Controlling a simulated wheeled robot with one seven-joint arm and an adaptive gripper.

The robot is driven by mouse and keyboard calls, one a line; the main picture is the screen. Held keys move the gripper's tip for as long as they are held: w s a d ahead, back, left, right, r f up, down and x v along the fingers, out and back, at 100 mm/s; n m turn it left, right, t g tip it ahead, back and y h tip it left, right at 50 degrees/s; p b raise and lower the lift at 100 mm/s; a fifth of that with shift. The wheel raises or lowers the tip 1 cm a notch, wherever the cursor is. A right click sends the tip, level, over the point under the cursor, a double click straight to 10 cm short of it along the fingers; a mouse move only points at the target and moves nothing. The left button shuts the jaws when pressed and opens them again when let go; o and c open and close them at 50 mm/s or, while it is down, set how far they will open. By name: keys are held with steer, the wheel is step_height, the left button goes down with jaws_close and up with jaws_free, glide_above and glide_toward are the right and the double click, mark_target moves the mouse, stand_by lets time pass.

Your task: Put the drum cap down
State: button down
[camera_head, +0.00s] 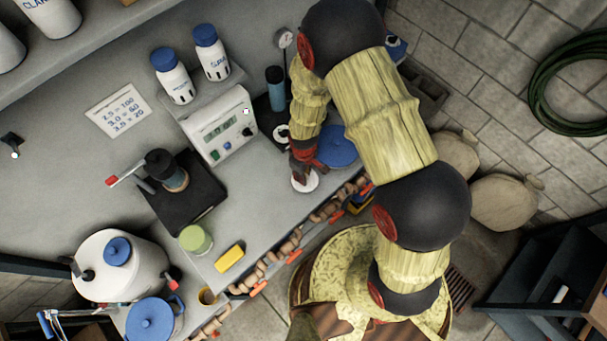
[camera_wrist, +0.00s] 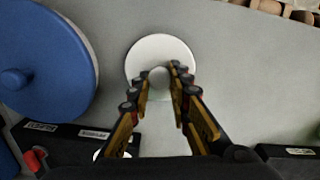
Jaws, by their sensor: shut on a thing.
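The drum cap appears to be the round white disc (camera_head: 306,182) at the front part of the grey bench. It also shows in the wrist view (camera_wrist: 160,50), with a small round knob between my fingertips. My gripper (camera_head: 303,168) is shut on the cap's knob; in the wrist view its two fingers (camera_wrist: 160,82) reach from below on either side of it. The cap looks level, at or just above the bench top; I cannot tell whether it touches.
A large blue lid (camera_wrist: 45,55) lies left of the cap in the wrist view, and shows behind my arm in the head view (camera_head: 337,147). A digital meter (camera_head: 220,125) stands to the left. Bare bench (camera_head: 255,185) lies left of the cap. Corks or similar pieces line the front edge.

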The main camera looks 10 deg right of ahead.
steer(key=shift+f, duration=0.5)
steer(key=shift+f, duration=0.2)
steer(key=c, duration=1.7)
jaws_free()
steer(key=shift+o, duration=0.2)
steer(key=shift+r, duration=0.15)
